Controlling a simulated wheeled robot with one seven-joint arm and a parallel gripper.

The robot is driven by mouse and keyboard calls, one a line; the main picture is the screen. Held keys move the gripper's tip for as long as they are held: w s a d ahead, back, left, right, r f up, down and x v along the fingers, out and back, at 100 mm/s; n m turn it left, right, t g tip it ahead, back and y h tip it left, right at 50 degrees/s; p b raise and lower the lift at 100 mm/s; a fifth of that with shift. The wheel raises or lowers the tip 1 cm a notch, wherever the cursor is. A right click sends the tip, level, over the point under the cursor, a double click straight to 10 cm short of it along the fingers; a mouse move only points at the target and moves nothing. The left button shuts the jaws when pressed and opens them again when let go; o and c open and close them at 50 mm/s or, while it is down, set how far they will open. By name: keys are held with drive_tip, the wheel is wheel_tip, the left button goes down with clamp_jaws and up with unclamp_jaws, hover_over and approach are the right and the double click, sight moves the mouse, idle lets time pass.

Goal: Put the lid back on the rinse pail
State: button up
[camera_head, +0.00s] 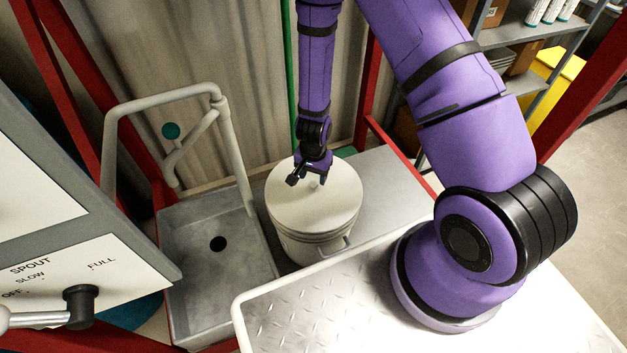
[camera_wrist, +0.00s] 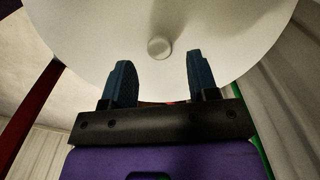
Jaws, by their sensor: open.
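The white rinse pail (camera_head: 309,241) stands on the grey metal counter right of the sink, with a handle on its front right side. Its round white lid (camera_head: 330,205) lies on top and covers the mouth; I cannot tell whether it is fully seated. A small round knob is at the lid's centre, clear in the wrist view (camera_wrist: 159,48). My gripper (camera_head: 310,178) is above the lid near the knob. In the wrist view its two dark blue fingers (camera_wrist: 159,75) are apart and empty, with the knob just beyond the tips, roughly between them.
A sink (camera_head: 205,270) with a pipe spout (camera_head: 237,150) lies left of the pail. A control panel (camera_head: 75,270) with a black knob is at lower left. A tread-plate surface (camera_head: 290,310) is in front. Red frame posts and a corrugated wall stand behind.

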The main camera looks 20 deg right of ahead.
sight(313, 183)
drive_tip(key=shift+r, duration=2.05)
